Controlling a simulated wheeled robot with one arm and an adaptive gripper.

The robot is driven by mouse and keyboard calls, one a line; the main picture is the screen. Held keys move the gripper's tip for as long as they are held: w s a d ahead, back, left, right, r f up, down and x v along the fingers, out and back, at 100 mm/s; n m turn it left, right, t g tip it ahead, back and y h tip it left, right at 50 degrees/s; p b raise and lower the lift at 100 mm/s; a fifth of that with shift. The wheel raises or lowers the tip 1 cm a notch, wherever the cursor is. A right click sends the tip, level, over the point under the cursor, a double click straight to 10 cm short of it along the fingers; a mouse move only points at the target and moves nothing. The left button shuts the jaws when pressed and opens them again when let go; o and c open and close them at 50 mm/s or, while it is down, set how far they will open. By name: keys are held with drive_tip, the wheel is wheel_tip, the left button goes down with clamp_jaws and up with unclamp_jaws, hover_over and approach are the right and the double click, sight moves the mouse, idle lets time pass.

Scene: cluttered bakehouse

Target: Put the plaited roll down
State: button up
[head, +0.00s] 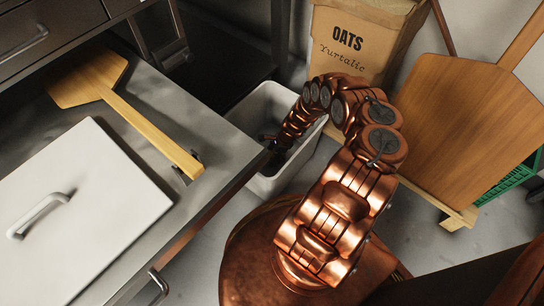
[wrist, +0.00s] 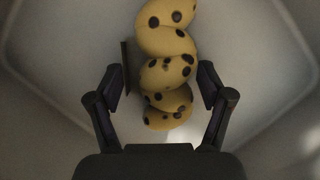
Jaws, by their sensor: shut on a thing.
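The plaited roll (wrist: 165,42) is yellow with dark spots and shows in the wrist view, running from the top edge down between the fingers. My gripper (wrist: 163,80) is shut on it, with one finger on each side of its lower half. In the head view my gripper (head: 277,143) is down inside a pale grey tub (head: 262,103), and the roll is hidden there. The tub's pale inside surrounds the roll in the wrist view. I cannot tell whether the roll touches the tub's floor.
A steel counter (head: 205,120) on the left carries a wooden peel (head: 150,125) and a white lid with a handle (head: 85,200). An oats box (head: 350,45) stands behind the tub. A large wooden board (head: 465,120) and a green crate (head: 510,180) are at right.

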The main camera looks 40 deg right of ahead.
drive_tip(key=o, duration=0.8)
drive_tip(key=shift+f, duration=0.1)
drive_tip(key=shift+c, duration=0.2)
drive_tip(key=p+v, duration=0.6)
drive_tip(key=v, duration=0.6)
